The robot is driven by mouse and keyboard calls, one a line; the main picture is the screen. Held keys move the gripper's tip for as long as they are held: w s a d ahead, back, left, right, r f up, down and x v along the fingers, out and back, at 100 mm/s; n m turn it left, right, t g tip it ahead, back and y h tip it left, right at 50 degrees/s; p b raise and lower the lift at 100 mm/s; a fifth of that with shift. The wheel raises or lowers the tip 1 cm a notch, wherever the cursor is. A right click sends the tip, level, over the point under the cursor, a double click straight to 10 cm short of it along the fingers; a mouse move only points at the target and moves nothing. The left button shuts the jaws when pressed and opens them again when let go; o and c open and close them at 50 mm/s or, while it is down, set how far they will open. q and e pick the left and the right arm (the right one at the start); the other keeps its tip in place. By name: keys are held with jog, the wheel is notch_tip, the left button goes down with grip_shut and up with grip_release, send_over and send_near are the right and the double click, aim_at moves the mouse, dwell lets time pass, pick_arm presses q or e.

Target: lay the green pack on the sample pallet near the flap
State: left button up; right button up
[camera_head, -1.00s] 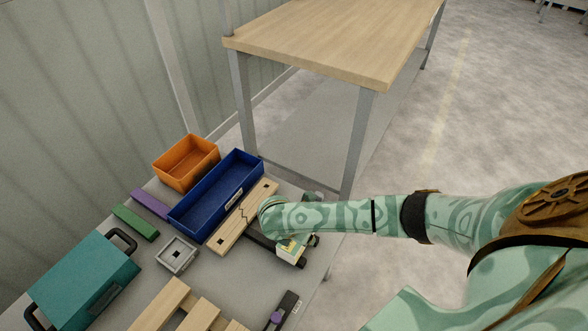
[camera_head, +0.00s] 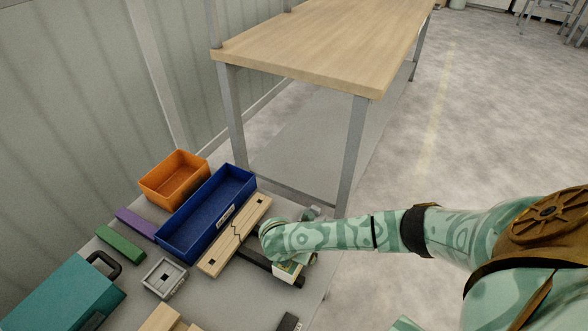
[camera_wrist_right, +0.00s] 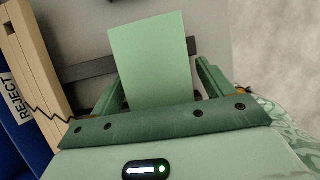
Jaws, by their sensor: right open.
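In the right wrist view a flat pale green pack (camera_wrist_right: 152,62) stands out between the fingers of my right gripper (camera_wrist_right: 165,82). The fingers are apart, with a narrow gap visible at the right finger. I cannot tell what the pack rests on. In the head view my right gripper (camera_head: 290,272) is low over the grey table, right of a wooden board with a jagged black line; the pack cannot be made out there. A slatted wooden piece, perhaps the pallet (camera_head: 160,320), is cut off at the bottom edge. I cannot identify the flap. My left gripper is not in view.
A blue bin (camera_head: 163,246) stands beside the wooden board (camera_head: 213,266); an orange bin (camera_head: 160,201) is behind it. A green block (camera_head: 120,243), purple block (camera_head: 136,223), small grey tray (camera_head: 151,284) and teal case (camera_head: 62,293) lie left. A dark bar runs under my right gripper.

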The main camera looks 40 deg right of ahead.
jog(key=shift+f, duration=0.15)
jog(key=c, duration=1.3)
